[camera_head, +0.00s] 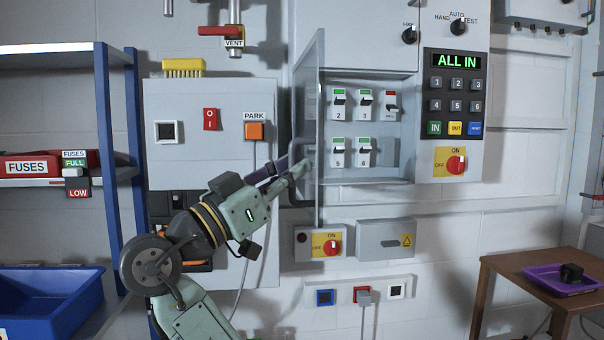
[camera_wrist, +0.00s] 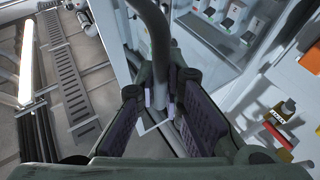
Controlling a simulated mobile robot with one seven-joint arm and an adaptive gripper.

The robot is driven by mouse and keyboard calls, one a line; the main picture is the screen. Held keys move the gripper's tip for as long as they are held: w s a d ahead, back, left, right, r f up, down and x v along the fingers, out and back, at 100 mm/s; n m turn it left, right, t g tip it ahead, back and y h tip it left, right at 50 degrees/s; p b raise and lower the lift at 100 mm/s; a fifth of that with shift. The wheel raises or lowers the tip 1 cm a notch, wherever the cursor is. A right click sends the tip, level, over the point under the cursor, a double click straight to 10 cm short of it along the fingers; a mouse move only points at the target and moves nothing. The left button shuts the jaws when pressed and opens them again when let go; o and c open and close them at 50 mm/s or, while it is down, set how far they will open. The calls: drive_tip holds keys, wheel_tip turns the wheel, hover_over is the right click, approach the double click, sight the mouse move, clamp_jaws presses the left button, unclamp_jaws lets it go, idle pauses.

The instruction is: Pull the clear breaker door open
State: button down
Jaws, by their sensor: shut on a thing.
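The clear breaker door (camera_head: 309,95) stands swung out from the left side of the grey breaker box, seen nearly edge-on in the head view. Its dark bar handle (camera_head: 293,192) is on the door's left face. My gripper (camera_head: 303,169) is shut on this handle. In the wrist view the handle (camera_wrist: 152,42) runs between the two fingers of my gripper (camera_wrist: 160,98). The breakers (camera_head: 338,104) inside the box are uncovered from the front. The exact finger contact is partly hidden in the head view.
A keypad panel (camera_head: 454,95) reading ALL IN is right of the opening. A grey box (camera_head: 190,100) with a PARK button is left of the door. A switch (camera_head: 321,243) and a grey cover (camera_head: 383,247) sit below. A wooden table (camera_head: 520,262) stands at right.

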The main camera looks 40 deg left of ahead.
drive_tip(key=shift+s+a, duration=0.45)
drive_tip(key=shift+a, duration=0.05)
drive_tip(key=c, duration=2)
unclamp_jaws()
drive_tip(key=shift+o, duration=0.2)
drive_tip(key=shift+s, duration=0.1)
drive_tip(key=v, duration=1.1)
drive_tip(key=shift+s, duration=0.4)
drive_tip(key=shift+f, duration=0.1)
